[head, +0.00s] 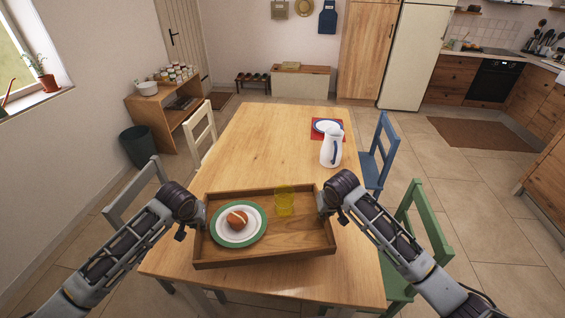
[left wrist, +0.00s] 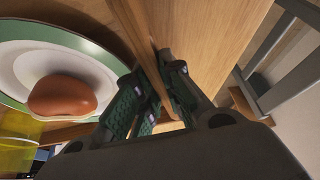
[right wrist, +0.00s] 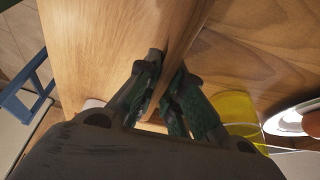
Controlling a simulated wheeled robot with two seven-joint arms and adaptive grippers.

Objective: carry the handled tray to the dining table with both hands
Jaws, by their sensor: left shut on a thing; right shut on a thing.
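The wooden handled tray (head: 275,250) is at the near end of the wooden dining table (head: 262,142); I cannot tell whether it rests on the top or hangs just above it. On it are a green-rimmed white plate (head: 262,229) with a brown bread roll (head: 237,220), and a yellow see-through glass (head: 285,201). My left gripper (head: 201,214) is shut on the tray's left side wall, seen between its fingers in the left wrist view (left wrist: 152,100). My right gripper (head: 323,205) is shut on the right side wall, as the right wrist view shows (right wrist: 165,95). The tray looks roughly level.
A white jug (head: 331,150) and a plate on a red mat (head: 315,133) stand at the table's far right. Blue (head: 378,155) and green (head: 420,240) chairs line the right side, grey (head: 135,195) and cream (head: 199,132) ones the left. The table's middle is clear.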

